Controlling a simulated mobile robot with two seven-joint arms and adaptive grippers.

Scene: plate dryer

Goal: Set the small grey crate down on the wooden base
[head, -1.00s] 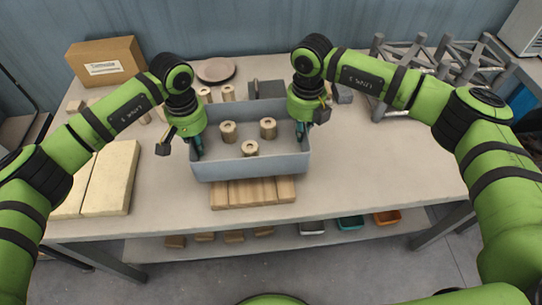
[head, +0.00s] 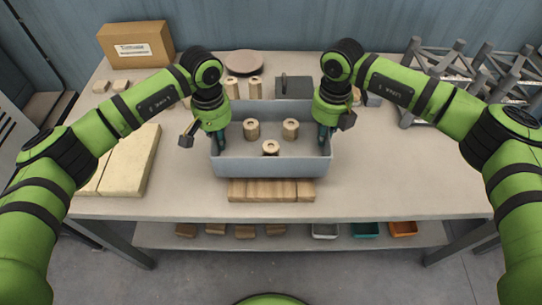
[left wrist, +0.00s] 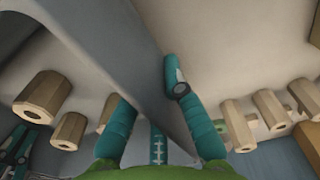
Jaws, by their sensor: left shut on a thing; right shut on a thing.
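The small grey crate (head: 270,165) is an open box, roughly level, with three wooden spools inside, one being a spool (head: 252,130) at the left. My left gripper (head: 219,140) is shut on its left wall, and my right gripper (head: 326,137) is shut on its right wall. In the left wrist view the crate's wall (left wrist: 100,45) runs between the two teal fingers (left wrist: 160,125). The wooden base (head: 270,190) lies on the table, its front part showing below the crate's front wall. The crate hides the rest of the base. I cannot tell whether they touch.
Pale slabs (head: 130,160) lie on the table left of the crate. A cardboard box (head: 136,45), a round plate (head: 244,63) and a dark block (head: 294,87) stand behind. Grey racks (head: 470,75) stand at the back right. The table right of the crate is clear.

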